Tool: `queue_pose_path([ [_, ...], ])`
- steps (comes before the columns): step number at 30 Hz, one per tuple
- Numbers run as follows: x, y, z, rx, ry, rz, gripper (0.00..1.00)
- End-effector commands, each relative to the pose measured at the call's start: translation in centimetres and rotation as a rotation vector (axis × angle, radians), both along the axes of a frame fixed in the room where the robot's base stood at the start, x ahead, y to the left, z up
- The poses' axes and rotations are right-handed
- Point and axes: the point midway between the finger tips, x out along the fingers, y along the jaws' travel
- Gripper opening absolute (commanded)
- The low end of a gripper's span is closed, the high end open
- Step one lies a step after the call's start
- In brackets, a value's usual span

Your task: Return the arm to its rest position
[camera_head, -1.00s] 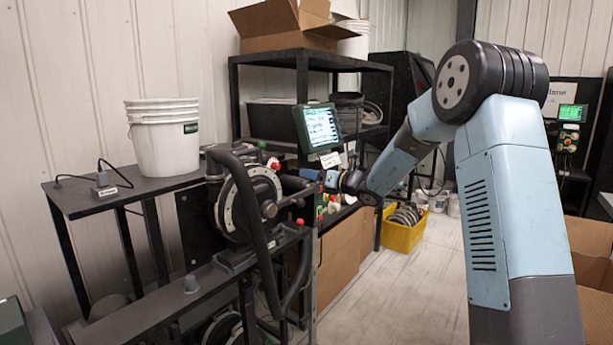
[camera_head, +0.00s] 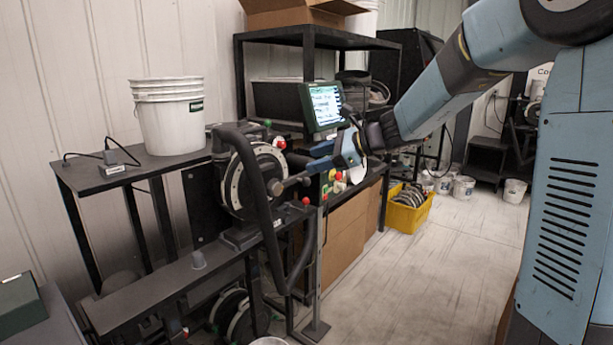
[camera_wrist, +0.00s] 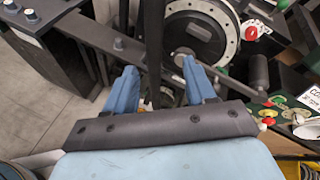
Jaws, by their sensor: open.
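My gripper (camera_head: 318,158) is at the end of my blue arm, which reaches in from the right in the head view. It is beside the seed meter (camera_head: 262,180), a dark machine with a pale-rimmed disc and a thick black curved bar. In the wrist view my gripper (camera_wrist: 158,80) shows two blue fingers spread apart with nothing held between them. The seed meter's disc (camera_wrist: 232,22) lies beyond the fingers at the upper right. The fingers appear apart from the machine, though the exact gap is hard to tell.
A monitor (camera_head: 322,106) and a control panel with coloured buttons (camera_wrist: 285,110) are close to my gripper. White buckets (camera_head: 170,118) stand on the left table. A yellow bin (camera_head: 409,216) sits on the floor. Open floor (camera_head: 440,270) lies to the right of the machine.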

Motion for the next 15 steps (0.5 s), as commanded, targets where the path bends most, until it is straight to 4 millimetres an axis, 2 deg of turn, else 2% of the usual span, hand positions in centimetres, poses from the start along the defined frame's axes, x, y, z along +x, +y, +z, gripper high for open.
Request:
queue_pose_path([
  [1, -1.9, -0.3, 0.4, -0.066, -0.049, 0.039, 0.55],
  [3, -4.2, -1.0, 0.4, -0.160, -0.112, 0.095, 0.55],
  [8, -9.3, -2.9, 0.1, -0.374, -0.251, 0.226, 0.55],
  [15, -16.4, -6.7, -0.6, -0.689, -0.442, 0.427, 0.55],
])
